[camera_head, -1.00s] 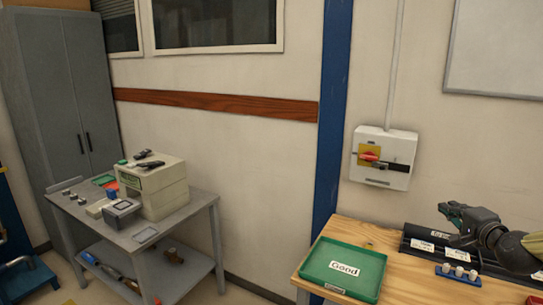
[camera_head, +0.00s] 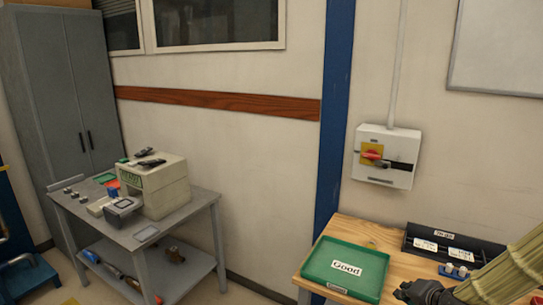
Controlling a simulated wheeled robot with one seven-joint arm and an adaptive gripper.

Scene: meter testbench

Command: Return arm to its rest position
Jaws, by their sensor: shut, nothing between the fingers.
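My gripper (camera_head: 408,292) is at the bottom right of the head view, dark and small in the picture. It is shut and empty. It is over the wooden bench near the front right corner of the green tray. My arm, in a ribbed yellow-green sleeve, runs from it up to the right edge of the view and hides part of the bench.
The green tray labelled "Good" (camera_head: 318,271) lies on the wooden bench (camera_head: 365,233). A black bin with labels (camera_head: 478,240) stands behind, with a blue holder of white pieces (camera_head: 441,270) partly behind my arm. A grey table (camera_head: 192,210) stands left.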

